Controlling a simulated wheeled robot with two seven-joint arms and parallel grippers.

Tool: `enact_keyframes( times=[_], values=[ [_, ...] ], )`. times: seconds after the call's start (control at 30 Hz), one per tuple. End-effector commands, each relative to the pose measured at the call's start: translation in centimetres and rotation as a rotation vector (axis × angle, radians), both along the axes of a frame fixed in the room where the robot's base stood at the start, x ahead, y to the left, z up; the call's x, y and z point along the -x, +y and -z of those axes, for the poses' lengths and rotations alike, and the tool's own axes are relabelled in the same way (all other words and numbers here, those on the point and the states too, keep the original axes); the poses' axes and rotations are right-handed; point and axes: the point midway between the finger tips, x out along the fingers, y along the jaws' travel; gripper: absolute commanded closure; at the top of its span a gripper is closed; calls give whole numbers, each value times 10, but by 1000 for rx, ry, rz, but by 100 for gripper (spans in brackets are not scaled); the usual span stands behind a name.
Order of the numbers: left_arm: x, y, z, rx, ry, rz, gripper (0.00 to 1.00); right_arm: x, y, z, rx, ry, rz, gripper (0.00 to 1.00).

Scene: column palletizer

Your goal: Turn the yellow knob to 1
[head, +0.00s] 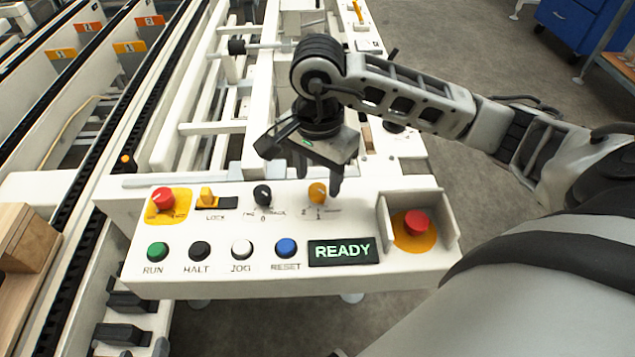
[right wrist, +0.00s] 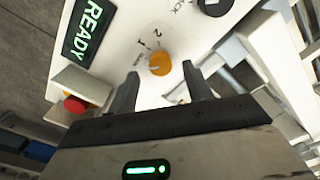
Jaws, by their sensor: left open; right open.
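The yellow knob (head: 317,191) is on the top of the white control panel, right of the black knob (head: 263,194). In the right wrist view the yellow knob (right wrist: 160,63) has printed marks around it, among them a 1 and a 2. A pale line on it points roughly left in that view; I cannot tell exactly which mark it meets. My right gripper (right wrist: 161,88) is open and empty, its fingers apart on either side of the knob's near side. In the head view my right gripper (head: 326,178) hangs just above the knob. My left gripper is not in view.
A red button (head: 162,199) is at the panel's left, and another red button (head: 417,222) stands between guard walls at the right. Several push buttons and the READY display (head: 343,251) line the front. A conveyor runs along the left, with a wooden box (head: 27,240).

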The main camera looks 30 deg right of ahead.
Motion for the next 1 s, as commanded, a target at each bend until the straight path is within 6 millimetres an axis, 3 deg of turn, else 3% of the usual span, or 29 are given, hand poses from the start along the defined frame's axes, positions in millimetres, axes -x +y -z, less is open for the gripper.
enact_keyframes(
  times=[0.2,0.53,0.57,0.7,1.0],
  values=[
    [-2,0,0,-1,-4,0,55,0,0,24,0,2,0,50],
    [-2,0,0,-2,-6,0,55,0,0,27,-1,-1,0,50],
    [-2,0,0,-2,-6,0,55,0,0,27,-1,-1,0,53],
    [-2,0,0,-2,-6,0,55,0,0,27,-1,-1,0,92],
    [-2,0,2,-2,-5,0,55,0,0,27,0,-1,19,94]
  ],
)
